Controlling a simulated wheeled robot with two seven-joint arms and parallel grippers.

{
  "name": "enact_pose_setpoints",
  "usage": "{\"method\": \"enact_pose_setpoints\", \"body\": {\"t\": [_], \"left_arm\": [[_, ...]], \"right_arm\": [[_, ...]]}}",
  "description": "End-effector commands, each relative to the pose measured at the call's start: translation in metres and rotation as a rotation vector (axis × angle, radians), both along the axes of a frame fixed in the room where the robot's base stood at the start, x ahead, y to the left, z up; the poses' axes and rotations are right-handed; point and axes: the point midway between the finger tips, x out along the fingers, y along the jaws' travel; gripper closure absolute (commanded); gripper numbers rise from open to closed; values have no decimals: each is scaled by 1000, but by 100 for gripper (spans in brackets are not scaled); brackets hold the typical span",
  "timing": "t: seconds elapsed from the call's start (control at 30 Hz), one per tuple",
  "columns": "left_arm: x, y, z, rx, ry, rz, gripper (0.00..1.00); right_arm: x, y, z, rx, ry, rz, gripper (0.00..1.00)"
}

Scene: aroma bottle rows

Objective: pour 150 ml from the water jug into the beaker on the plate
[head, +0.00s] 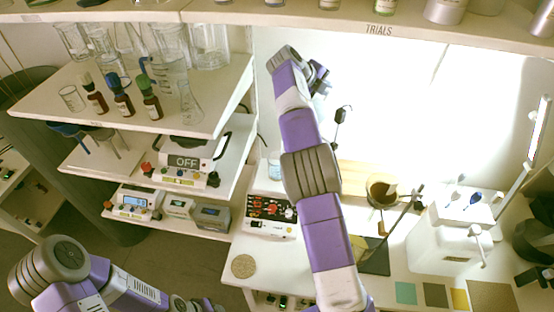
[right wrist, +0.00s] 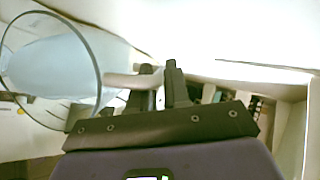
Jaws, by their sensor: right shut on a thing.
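My right arm reaches up the middle of the head view, with my right gripper (head: 318,76) high in front of the bright wall. In the right wrist view my gripper (right wrist: 165,88) is shut on the handle of the clear water jug (right wrist: 52,72). The jug's round rim faces the camera, and pale blue water shows inside. In the head view I cannot make out the jug clearly against the glare. A small glass beaker (head: 275,170) stands on the white plate device (head: 268,212) with red knobs, just left of my forearm. My left gripper is out of view.
Right of my arm stand a brown-filled vessel (head: 381,192), a slanted rod and a white box (head: 450,240). A cork disc (head: 243,266) lies on the bench.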

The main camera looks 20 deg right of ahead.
Motion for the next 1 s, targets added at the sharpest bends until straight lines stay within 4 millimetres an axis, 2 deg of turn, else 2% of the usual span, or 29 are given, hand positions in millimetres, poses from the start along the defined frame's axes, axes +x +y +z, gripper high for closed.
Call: {"method": "enact_pose_setpoints", "body": {"t": [1.0], "left_arm": [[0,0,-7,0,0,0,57]], "right_arm": [[1,2,1,-29,2,1,100]]}}
